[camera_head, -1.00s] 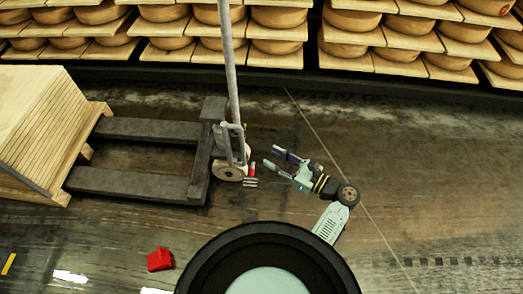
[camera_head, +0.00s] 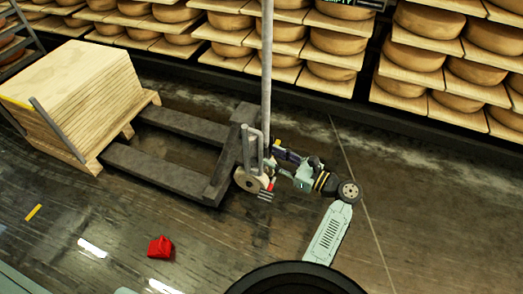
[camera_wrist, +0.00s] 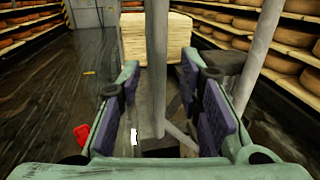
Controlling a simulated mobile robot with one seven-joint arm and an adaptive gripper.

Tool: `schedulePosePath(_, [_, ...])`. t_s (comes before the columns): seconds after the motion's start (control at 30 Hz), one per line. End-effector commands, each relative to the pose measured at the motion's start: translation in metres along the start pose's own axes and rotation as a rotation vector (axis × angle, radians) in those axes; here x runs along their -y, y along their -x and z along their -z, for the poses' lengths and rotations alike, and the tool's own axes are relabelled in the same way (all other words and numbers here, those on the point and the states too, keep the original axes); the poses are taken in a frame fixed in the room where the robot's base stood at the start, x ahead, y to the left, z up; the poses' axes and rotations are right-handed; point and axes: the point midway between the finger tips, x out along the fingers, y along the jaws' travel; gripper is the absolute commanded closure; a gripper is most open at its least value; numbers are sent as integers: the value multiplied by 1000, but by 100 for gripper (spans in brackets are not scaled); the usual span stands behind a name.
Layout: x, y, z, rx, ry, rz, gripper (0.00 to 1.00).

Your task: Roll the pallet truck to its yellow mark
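The pallet truck (camera_head: 226,180) has dark grey forks, small wheels and a tall grey pole (camera_head: 267,70). Its forks run left towards a stack of pale boards (camera_head: 85,88); whether they bear it I cannot tell. My gripper (camera_head: 276,160) is at the truck's pole end. In the wrist view my gripper (camera_wrist: 158,78) is open, with a grey upright bar (camera_wrist: 156,60) between its fingers; contact is not clear. A short yellow mark (camera_head: 33,212) lies on the floor at left, and shows small in the wrist view (camera_wrist: 89,73).
A red object (camera_head: 160,247) lies on the floor near the truck, in front of it. Shelves of cheese wheels (camera_head: 330,45) line the back. A second grey bar (camera_wrist: 256,60) stands right of my fingers in the wrist view. The floor at right is clear.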

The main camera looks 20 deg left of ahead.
Motion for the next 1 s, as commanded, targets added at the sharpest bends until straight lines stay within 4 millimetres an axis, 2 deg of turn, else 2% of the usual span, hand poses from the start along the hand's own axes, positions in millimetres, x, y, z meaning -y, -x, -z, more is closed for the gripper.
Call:
schedulePosePath(0.1, [-1,-24,0,-1,0,-4,67])
schedulePosePath(0.33, [0,-52,0,0,0,0,67])
schedulePosePath(0.7, [0,-58,1,-1,0,1,67])
schedulePosePath(1.0, [0,-57,0,0,0,1,87])
